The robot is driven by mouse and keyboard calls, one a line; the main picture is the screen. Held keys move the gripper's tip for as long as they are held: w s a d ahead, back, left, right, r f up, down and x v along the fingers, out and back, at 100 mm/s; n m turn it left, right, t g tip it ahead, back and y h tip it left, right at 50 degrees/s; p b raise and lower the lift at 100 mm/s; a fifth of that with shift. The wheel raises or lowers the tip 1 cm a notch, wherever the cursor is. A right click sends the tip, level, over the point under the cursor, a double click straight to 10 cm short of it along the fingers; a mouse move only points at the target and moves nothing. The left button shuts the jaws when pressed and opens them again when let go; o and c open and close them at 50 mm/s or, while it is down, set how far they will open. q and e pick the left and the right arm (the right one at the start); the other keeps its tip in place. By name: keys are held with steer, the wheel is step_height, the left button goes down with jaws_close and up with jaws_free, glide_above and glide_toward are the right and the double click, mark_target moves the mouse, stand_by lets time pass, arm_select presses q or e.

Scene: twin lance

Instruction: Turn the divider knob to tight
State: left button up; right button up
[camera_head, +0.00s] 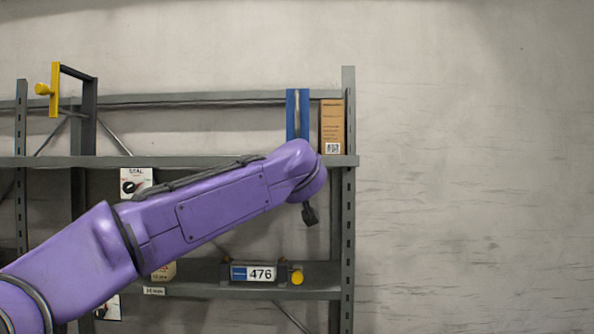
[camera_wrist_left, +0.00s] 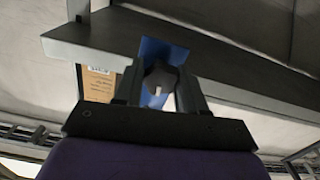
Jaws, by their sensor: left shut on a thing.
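The divider (camera_head: 291,112) is a blue upright panel on the upper shelf, near its right end. Its lower part is hidden behind my left arm in the head view. In the left wrist view the blue divider (camera_wrist_left: 172,53) stands behind a dark knob (camera_wrist_left: 158,76) with a pale mark on it. My left gripper (camera_wrist_left: 160,88) has its fingers on both sides of this knob and is shut on it. My right gripper is in neither view.
A brown box (camera_head: 332,125) stands close beside the divider. A yellow handle (camera_head: 54,90) is at the upper left. A dial card (camera_head: 132,183) hangs below the upper shelf (camera_head: 345,160).

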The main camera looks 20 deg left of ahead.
arm_select(q)
steer(key=shift+m, duration=0.7)
steer(key=o, duration=1.1)
steer(key=shift+c, duration=0.2)
steer(key=b+v, duration=0.4)
steer(key=v, duration=0.6)
steer(key=shift+s, duration=0.25)
steer(key=shift+d, duration=0.1)
